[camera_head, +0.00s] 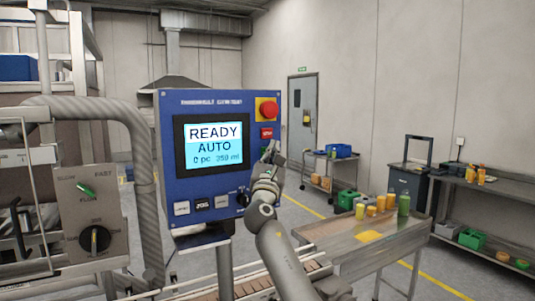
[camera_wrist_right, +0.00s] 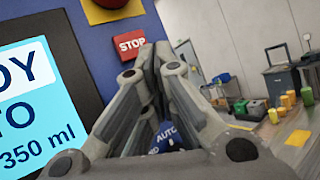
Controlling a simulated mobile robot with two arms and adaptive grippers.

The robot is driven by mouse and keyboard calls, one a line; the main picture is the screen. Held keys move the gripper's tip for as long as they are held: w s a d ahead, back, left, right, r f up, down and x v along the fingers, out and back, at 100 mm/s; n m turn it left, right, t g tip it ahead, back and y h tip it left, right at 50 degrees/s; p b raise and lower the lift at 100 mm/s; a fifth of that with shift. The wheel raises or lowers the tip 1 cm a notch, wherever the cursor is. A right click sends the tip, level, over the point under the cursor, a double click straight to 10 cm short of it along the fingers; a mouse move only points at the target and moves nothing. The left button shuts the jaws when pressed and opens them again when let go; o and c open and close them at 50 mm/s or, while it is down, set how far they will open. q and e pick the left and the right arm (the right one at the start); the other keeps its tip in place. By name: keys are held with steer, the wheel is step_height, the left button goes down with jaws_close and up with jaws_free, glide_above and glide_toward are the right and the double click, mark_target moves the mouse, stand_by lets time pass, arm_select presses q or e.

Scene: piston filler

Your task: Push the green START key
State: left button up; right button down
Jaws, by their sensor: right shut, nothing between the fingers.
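The blue control panel (camera_head: 216,105) stands upright, its screen (camera_head: 213,143) reading READY, AUTO, 0 pc, 350 ml. The red STOP key (camera_head: 267,133) is on the panel's right side and also shows in the wrist view (camera_wrist_right: 131,44). I cannot make out the green START key; my gripper covers the panel just below STOP. My right gripper (camera_head: 270,150) is shut and empty, its fingertips pointing up in front of the panel, just below the STOP key. Whether it touches the panel, I cannot tell. My left gripper is not in view.
A red emergency button (camera_head: 268,109) on a yellow base sits above STOP. Several small keys (camera_head: 202,204) and a black knob (camera_head: 242,199) line the panel's bottom. A steel table (camera_head: 350,248) with orange and green containers stands at right.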

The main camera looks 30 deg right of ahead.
steer(key=shift+w, duration=0.4)
steer(key=shift+w+b, duration=0.4)
steer(key=shift+b, duration=0.05)
stand_by(0.5)
steer(key=shift+s, duration=0.1)
steer(key=shift+s+p, duration=0.75)
steer(key=shift+p, duration=0.05)
steer(key=s+p, duration=0.4)
steer(key=s, duration=0.1)
steer(key=shift+d, duration=0.15)
